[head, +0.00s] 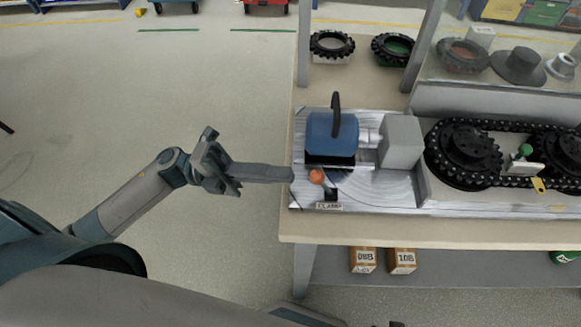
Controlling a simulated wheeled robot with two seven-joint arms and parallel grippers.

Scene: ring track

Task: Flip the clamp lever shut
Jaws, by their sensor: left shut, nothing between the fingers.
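The clamp lever shows as an orange ball knob (317,176) at the front left of the metal machine plate. Its shaft is hard to make out; a small dark block (331,194) and a "CLAMP" label (328,206) lie just in front of it. I cannot tell the lever's exact angle. My left gripper (291,175) is shut and empty. It reaches in from the left, its fingertips at the plate's left edge, a little left of the knob with a small gap in the picture. My right gripper is not in view.
A blue motor (330,131) with a black handle stands behind the knob, joined to a grey box (401,141). Black chain sprockets (463,154) stand to the right. Toothed rings (331,45) lie at the back. Small boxes (363,260) sit on the lower shelf. Floor to the left is clear.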

